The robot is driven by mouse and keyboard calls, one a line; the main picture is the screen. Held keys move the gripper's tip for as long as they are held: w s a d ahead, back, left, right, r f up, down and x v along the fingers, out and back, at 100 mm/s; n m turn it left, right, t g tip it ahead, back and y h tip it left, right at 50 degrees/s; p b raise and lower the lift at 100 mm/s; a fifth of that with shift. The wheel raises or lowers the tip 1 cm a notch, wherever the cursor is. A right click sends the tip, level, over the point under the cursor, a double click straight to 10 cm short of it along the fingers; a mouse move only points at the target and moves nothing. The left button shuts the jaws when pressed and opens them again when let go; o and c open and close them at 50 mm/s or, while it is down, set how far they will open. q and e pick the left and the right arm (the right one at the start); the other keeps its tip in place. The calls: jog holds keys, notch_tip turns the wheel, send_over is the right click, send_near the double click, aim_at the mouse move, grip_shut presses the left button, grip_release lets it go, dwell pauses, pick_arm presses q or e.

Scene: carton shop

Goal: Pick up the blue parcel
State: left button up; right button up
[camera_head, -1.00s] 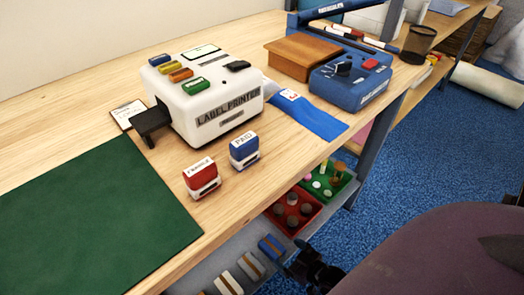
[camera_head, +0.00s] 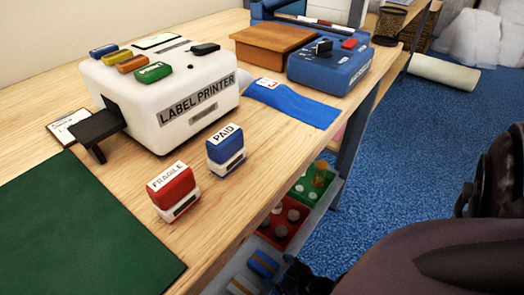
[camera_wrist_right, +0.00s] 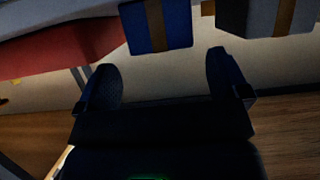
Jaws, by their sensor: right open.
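The blue parcel (camera_head: 262,264) with a tan band lies on the lower shelf under the bench, at the bottom of the head view. It also shows at the top of the right wrist view (camera_wrist_right: 157,28), beyond the fingertips and roughly between them. My right gripper (camera_wrist_right: 161,68) is open, with nothing between its fingers, and appears apart from the parcel. In the head view the dark right gripper (camera_head: 297,277) is partly visible, just right of the parcel. My left gripper is not in view.
A grey parcel (camera_wrist_right: 262,17) is beside the blue one. A red bin (camera_head: 283,224) and a green bin (camera_head: 313,186) stand behind on the shelf. The bench above carries a label printer (camera_head: 165,95), stamps and a green mat (camera_head: 80,235). Blue floor is open at right.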

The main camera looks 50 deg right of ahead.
aim_at(266, 265)
jog(key=x, duration=0.2)
jog(key=b+x, duration=0.1)
jog(key=x, duration=0.1)
jog(key=shift+s+a+f+b, duration=0.1)
jog(key=shift+a+f+b, duration=0.1)
jog(key=shift+b, duration=0.1)
jog(key=shift+w, duration=0.55)
jog(key=shift+r, duration=0.1)
jog(key=c, duration=1.1)
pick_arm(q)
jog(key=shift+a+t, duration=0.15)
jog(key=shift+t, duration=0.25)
